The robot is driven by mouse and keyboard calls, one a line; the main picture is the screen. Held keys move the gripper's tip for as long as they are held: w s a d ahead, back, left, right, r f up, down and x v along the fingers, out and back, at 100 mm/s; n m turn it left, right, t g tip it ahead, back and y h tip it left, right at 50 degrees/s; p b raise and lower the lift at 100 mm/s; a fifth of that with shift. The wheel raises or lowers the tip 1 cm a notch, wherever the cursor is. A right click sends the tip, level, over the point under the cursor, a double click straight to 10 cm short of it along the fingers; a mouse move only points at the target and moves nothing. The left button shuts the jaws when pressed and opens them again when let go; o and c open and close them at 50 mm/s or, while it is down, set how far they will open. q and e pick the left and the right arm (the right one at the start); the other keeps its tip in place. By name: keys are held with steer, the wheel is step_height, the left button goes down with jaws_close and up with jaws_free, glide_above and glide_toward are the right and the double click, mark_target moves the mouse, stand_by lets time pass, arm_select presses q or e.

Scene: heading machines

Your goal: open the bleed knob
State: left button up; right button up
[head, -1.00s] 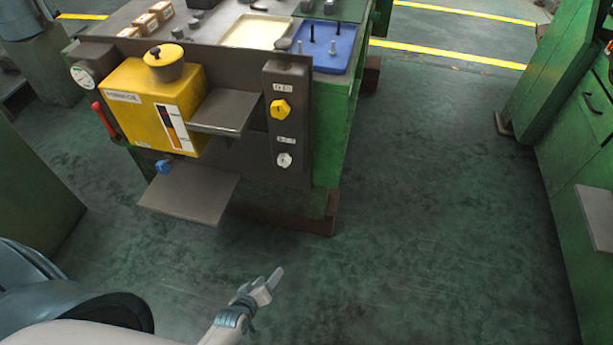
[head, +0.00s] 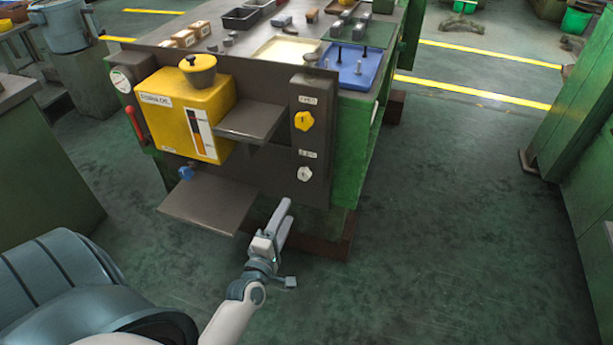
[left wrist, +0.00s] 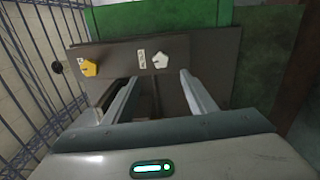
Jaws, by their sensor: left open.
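A dark upright panel on the machine carries a yellow knob (head: 303,121) above a white knob (head: 305,174), each with a small label too blurred to read surely. A blue knob (head: 186,173) sits under the yellow tank. I cannot tell from the labels which one is the bleed knob. My left gripper (head: 287,209) is open and empty, below and in front of the white knob, apart from it. In the left wrist view the white knob (left wrist: 160,60) shows beyond the gap between the fingers, and the yellow knob (left wrist: 89,68) is to the left. My right gripper is not in view.
The yellow tank (head: 168,105) and two grey shelves, upper (head: 250,118) and lower (head: 208,203), jut out left of the knob panel. A blue tray (head: 352,65) lies on the bench top. The green floor (head: 440,220) to the right is clear.

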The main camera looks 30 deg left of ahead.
mark_target(305, 177)
arm_select(q)
steer(key=x, duration=1.7)
steer(key=shift+d+p, duration=0.1)
steer(key=shift+p, duration=0.25)
steer(key=shift+w, duration=0.15)
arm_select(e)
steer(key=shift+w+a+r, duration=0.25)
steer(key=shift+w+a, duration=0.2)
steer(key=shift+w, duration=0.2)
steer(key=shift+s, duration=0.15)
arm_select(q)
steer(key=shift+c, duration=1.1)
steer(key=c, duration=0.9)
steer(key=shift+o, duration=0.2)
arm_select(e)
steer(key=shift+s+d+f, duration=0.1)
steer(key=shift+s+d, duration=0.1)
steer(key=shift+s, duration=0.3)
